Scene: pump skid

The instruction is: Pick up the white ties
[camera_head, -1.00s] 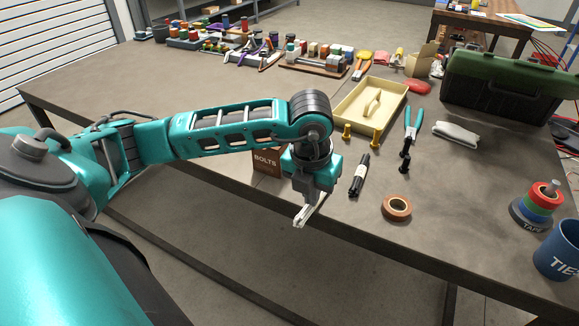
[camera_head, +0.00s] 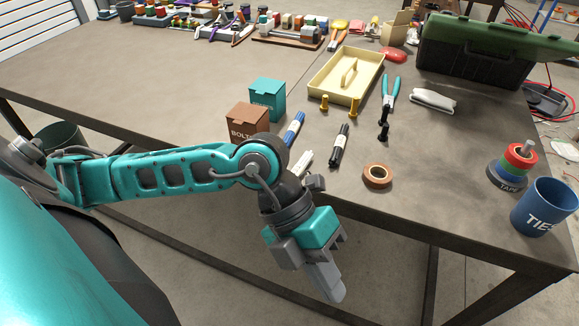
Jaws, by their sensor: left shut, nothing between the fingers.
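A small white bundle (camera_head: 301,161), which looks like the white ties, lies on the table just behind my left wrist, between a blue marker and a black marker. My arm hides part of it. My left gripper (camera_head: 332,290) is shut and empty, pointing down in front of the table's near edge, below and nearer to me than the bundle. A blue cup marked TIES (camera_head: 543,207) stands at the right corner of the table. My right gripper is not in view.
The blue marker (camera_head: 294,129), black marker (camera_head: 340,146) and tape roll (camera_head: 377,176) lie near the bundle. A brown bolts box (camera_head: 247,119) and teal box (camera_head: 267,97) stand behind my arm. Bare tabletop (camera_head: 440,190) lies before the cup.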

